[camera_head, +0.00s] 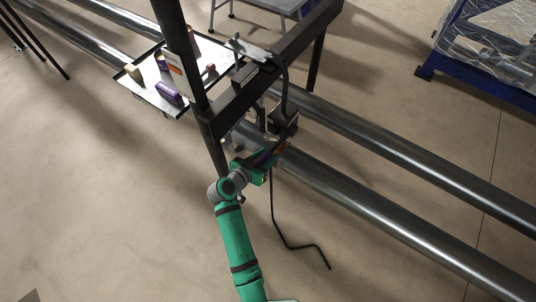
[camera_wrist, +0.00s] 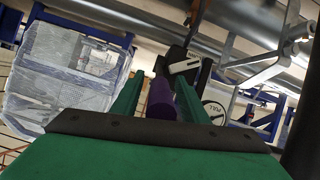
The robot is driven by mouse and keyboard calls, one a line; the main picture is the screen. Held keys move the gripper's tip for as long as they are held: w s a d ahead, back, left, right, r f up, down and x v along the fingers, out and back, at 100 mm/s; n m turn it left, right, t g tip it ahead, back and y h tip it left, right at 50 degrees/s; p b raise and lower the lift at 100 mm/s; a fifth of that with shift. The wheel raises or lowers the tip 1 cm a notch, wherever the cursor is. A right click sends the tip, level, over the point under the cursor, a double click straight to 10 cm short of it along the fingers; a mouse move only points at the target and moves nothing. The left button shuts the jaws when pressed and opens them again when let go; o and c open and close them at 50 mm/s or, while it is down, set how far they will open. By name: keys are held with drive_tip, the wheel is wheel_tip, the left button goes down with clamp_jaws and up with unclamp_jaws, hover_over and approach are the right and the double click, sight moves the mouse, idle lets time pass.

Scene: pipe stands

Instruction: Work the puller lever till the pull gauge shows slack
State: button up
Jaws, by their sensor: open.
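My gripper (camera_head: 270,166) is at the end of my green arm, beside the dark puller body (camera_head: 283,121) under the black frame. In the wrist view my green fingers (camera_wrist: 157,97) are apart. A purple cylinder (camera_wrist: 162,100), which looks like the puller lever's grip, lies between them. I cannot tell if either finger touches it. Just past the fingertips is a dark part with a white piece (camera_wrist: 185,66). The pull gauge (camera_wrist: 214,110) is a round white face lettered PULL, right of the fingers and partly covered; its reading is too small to make out.
The black frame (camera_head: 265,87) stands over two long grey pipes (camera_head: 390,207). A black bent rod or hose (camera_head: 274,215) hangs beside my gripper. A tray (camera_head: 143,92) with several small items is at upper left. A blue-framed wrapped load (camera_head: 490,45) stands upper right. Floor is open at lower left.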

drive_tip(key=v, duration=0.9)
drive_tip(key=shift+s+r, duration=0.2)
drive_tip(key=shift+s, duration=0.15)
drive_tip(key=shift+a, duration=0.15)
drive_tip(key=s+f+n+t+y, duration=0.1)
drive_tip(key=s+f+n+y, duration=0.25)
drive_tip(key=s, duration=0.55)
drive_tip(key=s+f+n+y, duration=0.2)
drive_tip(key=s+f+y, duration=0.15)
drive_tip(key=s, duration=0.45)
drive_tip(key=s+d+r+t, duration=0.4)
drive_tip(key=s+r, duration=1.1)
drive_tip(key=r, duration=0.1)
drive_tip(key=shift+s+y, duration=0.2)
drive_tip(key=shift+y, duration=0.2)
drive_tip(key=shift+d, duration=0.1)
